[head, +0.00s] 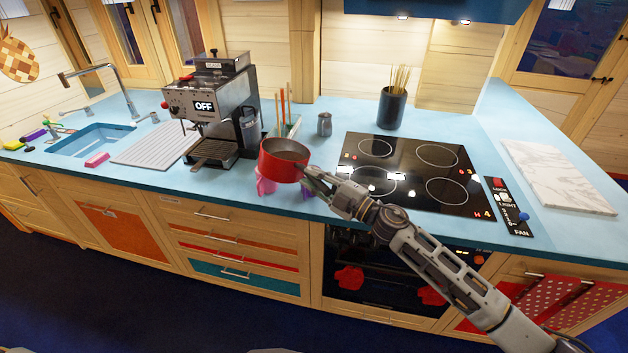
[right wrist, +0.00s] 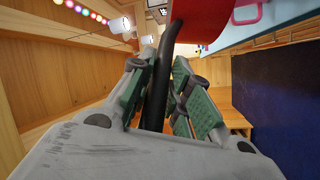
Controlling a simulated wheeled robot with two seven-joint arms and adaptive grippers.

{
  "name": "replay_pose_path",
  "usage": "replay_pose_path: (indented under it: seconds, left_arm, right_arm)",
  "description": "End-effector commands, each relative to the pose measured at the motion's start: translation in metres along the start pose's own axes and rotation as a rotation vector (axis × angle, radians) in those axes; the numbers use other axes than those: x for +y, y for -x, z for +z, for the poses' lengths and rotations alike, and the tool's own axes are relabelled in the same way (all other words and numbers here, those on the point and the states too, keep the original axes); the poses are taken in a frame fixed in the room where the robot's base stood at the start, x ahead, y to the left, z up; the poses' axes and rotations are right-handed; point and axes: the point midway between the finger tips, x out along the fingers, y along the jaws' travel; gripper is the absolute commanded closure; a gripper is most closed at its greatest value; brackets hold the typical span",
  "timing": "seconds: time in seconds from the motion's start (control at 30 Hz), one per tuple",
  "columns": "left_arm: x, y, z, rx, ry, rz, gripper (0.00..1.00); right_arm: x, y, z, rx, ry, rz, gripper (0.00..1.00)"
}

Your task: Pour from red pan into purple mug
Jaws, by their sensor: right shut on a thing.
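The red pan (head: 283,168) is held above the counter in front of the coffee machine and looks about level; I cannot make out its contents. My right gripper (head: 316,178) is shut on the pan's black handle, which shows between the green finger pads in the right wrist view (right wrist: 160,85). The red side of the pan (right wrist: 202,20) is at the top there. A pink-purple mug (head: 264,187) stands on the counter below the pan's left side, mostly hidden by it. A pink handle (right wrist: 248,14) shows beside the pan in the right wrist view. My left gripper is out of view.
The coffee machine (head: 212,110) stands behind and left of the pan. A marble board (head: 560,175) lies far right.

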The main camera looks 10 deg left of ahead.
Motion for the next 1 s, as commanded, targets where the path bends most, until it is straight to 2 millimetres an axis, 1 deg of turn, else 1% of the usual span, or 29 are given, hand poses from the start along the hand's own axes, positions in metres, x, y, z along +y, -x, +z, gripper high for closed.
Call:
replay_pose_path:
  seconds: [0.03, 1.0]
  left_arm:
    - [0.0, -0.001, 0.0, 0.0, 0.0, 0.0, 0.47]
    - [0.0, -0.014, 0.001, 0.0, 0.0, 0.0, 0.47]
  right_arm:
    - [0.005, -0.001, -0.003, 0.007, -0.003, 0.011, 1.0]
    - [0.009, 0.001, 0.001, 0.025, -0.159, 0.09, 1.0]
